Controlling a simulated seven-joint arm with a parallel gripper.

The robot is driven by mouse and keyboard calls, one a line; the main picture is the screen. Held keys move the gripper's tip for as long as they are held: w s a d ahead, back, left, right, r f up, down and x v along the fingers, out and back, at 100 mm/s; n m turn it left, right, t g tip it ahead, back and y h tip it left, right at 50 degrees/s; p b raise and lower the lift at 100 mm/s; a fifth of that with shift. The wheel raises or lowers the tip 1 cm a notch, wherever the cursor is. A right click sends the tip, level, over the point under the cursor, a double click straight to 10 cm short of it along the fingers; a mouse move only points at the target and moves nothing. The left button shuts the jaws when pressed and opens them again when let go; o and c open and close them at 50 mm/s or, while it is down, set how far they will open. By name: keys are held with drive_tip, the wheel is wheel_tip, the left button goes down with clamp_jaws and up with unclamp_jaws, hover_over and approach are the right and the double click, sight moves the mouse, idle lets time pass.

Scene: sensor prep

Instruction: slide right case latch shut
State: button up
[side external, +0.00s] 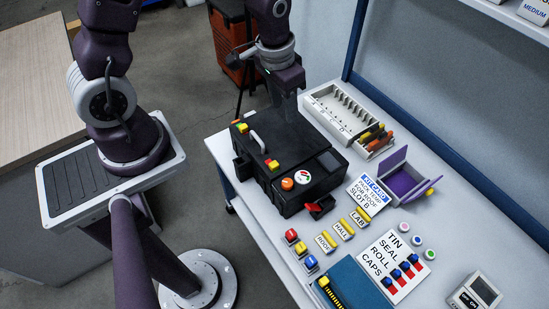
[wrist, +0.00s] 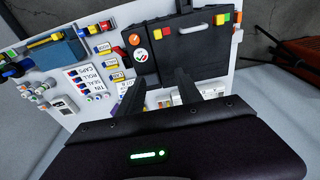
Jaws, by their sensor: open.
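The black case (side external: 312,155) lies on the bench in the side external view, with a pale handle (side external: 257,141) between two coloured latches. The right latch (side external: 272,164), red and yellow, is at the handle's end nearer the orange button; the other latch (side external: 241,127) shows yellow, orange and green. In the wrist view the case (wrist: 185,45) is at the top, with the right latch (wrist: 162,20) on its edge. My gripper (wrist: 160,75) is open and empty, fingers apart, clear of the latch. I cannot tell exactly how far the latch is slid.
An orange button (side external: 287,184) and a round white dial (side external: 303,177) are on the case. A battery tray (side external: 340,112), purple box (side external: 402,183), label card (side external: 368,196), coloured caps and a blue book (side external: 350,286) crowd the bench. The case stands close to the bench's left edge.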

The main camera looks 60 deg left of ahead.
sight(274, 164)
drive_tip(key=shift+g, duration=0.8)
drive_tip(key=f, duration=0.6)
drive_tip(key=s+f, duration=0.1)
drive_tip(key=f, duration=0.6)
drive_tip(key=s+f, duration=0.1)
drive_tip(key=f, duration=0.6)
drive_tip(key=shift+s+a+f, duration=0.1)
drive_tip(key=shift+a+f, duration=0.1)
drive_tip(key=shift+a, duration=0.15)
clamp_jaws()
